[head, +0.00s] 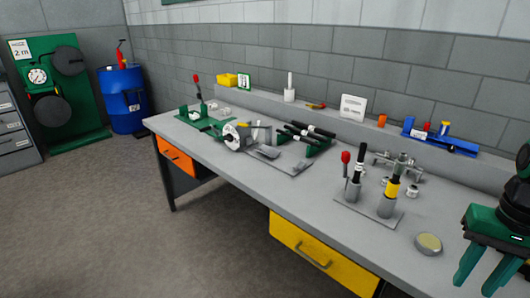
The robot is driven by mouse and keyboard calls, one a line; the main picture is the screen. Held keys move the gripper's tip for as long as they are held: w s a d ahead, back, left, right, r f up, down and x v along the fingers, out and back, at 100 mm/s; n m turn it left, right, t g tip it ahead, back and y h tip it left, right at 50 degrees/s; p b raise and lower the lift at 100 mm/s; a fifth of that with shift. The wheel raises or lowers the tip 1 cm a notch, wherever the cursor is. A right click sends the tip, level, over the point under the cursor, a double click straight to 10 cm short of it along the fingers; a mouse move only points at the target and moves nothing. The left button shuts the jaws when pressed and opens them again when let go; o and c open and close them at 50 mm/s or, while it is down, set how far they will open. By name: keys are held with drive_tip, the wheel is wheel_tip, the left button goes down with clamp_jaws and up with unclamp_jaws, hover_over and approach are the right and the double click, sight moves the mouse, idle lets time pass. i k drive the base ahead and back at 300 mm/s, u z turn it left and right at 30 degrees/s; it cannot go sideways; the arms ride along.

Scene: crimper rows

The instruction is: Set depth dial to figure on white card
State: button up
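A stand with a red-knobbed lever (346,158) and a yellow-banded post (391,191) stands between gripper and dial. A round tin (428,243) lies near my gripper. A yellow drawer (308,259) is under the bench front. The floor (150,235) at left is clear.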

sight(229, 138)
drive_tip(key=u, duration=0.05)
drive_tip(key=k, duration=0.55)
drive_tip(key=u, duration=0.4)
drive_tip(key=i, duration=0.4)
drive_tip(key=u, duration=0.7)
drive_tip(key=i, duration=1.4)
drive_tip(key=z, duration=0.3)
